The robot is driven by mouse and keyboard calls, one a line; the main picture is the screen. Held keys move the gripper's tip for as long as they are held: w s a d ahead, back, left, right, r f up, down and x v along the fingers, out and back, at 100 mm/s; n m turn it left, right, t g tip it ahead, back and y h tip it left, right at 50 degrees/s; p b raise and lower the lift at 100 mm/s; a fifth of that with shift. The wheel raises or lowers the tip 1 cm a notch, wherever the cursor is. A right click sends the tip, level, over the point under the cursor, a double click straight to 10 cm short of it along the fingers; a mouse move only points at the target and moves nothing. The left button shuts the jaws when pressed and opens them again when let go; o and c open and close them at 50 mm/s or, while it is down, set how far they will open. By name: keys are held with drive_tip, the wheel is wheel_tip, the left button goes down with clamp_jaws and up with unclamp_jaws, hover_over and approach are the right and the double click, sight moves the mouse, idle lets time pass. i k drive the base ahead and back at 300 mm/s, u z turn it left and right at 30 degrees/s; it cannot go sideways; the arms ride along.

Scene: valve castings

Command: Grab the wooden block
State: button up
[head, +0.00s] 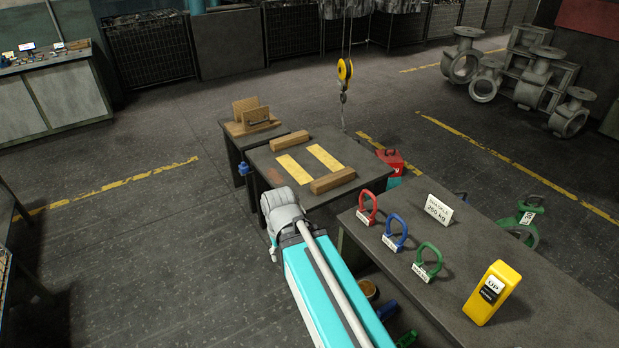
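Two wooden blocks lie on the dark table (330,208) in the middle of the head view. One long wooden block (289,141) is at its back left edge. The other wooden block (333,180) is at its front right, just beyond the grey joint of my arm. Both look free, with nothing on them. My arm reaches up from the bottom of the view, and its grey joint overlaps the table's near left corner. I cannot make out my gripper's fingers.
Two yellow strips (295,169) lie between the blocks. A crane hook (345,72) hangs behind the table. The right bench (560,310) carries red, blue and green shackles (396,232), a sign (438,210) and a yellow control box (491,292). Floor on the left is clear.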

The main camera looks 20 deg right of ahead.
sight(328, 183)
drive_tip(key=u, duration=0.2)
drive_tip(key=i, duration=1.05)
drive_tip(key=z, duration=0.55)
